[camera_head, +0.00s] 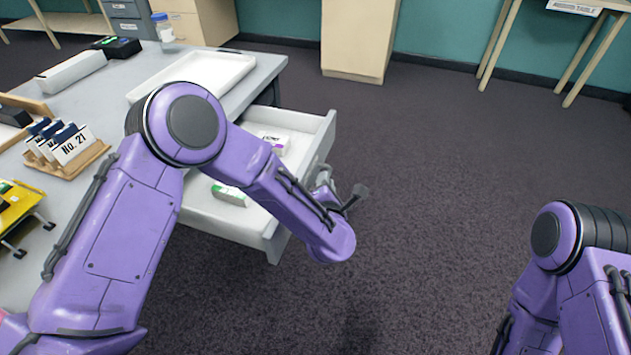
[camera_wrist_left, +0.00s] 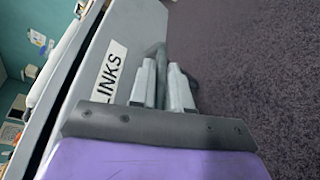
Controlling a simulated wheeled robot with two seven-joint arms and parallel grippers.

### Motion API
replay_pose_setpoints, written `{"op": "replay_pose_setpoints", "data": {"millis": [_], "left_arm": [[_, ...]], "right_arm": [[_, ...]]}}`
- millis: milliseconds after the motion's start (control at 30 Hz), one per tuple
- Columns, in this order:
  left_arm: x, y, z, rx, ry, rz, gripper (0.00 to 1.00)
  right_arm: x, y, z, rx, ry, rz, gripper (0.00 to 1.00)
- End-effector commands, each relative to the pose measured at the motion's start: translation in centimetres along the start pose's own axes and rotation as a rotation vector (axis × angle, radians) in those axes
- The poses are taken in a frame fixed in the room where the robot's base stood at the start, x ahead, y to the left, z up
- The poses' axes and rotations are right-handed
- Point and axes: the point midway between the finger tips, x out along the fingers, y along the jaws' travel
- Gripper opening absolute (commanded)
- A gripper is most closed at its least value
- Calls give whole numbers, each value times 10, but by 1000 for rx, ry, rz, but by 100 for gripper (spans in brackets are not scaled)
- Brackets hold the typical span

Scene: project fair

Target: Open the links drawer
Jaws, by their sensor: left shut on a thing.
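The links drawer (camera_head: 309,135) stands pulled out from the grey table, with its inside showing in the head view. Two small boxes lie in it, one white and purple (camera_head: 275,142) and one white and green (camera_head: 230,194). In the left wrist view the drawer front (camera_wrist_left: 128,30) carries a white label reading LINKS (camera_wrist_left: 110,72). My left gripper (camera_wrist_left: 163,75) is shut on the drawer's handle (camera_wrist_left: 158,52). In the head view my left gripper (camera_head: 335,190) is at the drawer front, partly hidden by my arm. My right arm shows at the right edge; its gripper is out of sight.
The grey table (camera_head: 262,76) bears a white tray (camera_head: 234,63), a long white box (camera_head: 72,72), a card holder (camera_head: 68,158) marked No. 21 and a yellow item (camera_head: 15,205). The carpet (camera_head: 440,170) right of the drawer is clear.

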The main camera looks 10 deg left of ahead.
Motion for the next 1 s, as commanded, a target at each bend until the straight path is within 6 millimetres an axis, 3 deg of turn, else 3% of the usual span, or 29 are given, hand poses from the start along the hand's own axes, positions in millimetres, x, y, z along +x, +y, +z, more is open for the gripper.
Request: {"op": "replay_pose_setpoints", "data": {"millis": [367, 400, 433, 467, 767, 867, 1000], "left_arm": [[0, -1, 1, 0, 0, 0, 0], [0, -1, 1, 0, -1, 0, 27], [0, -1, 1, 0, -1, 0, 36], [0, -1, 1, 0, 0, 0, 38], [-3, 0, 1, 0, -1, 0, 38], [-16, 0, 2, 1, -2, -1, 38], [-50, 0, 2, 2, -3, -2, 38]], "right_arm": [[0, 0, 0, 0, 0, 0, 43], [0, 0, 0, 0, 0, 0, 43], [0, 0, 0, 0, 0, 0, 43], [0, 0, 0, 0, 0, 0, 43], [0, 0, 0, 0, 0, 0, 43], [-2, 0, -1, 0, 0, 0, 43], [-5, 0, -2, 0, 0, 0, 43]]}}
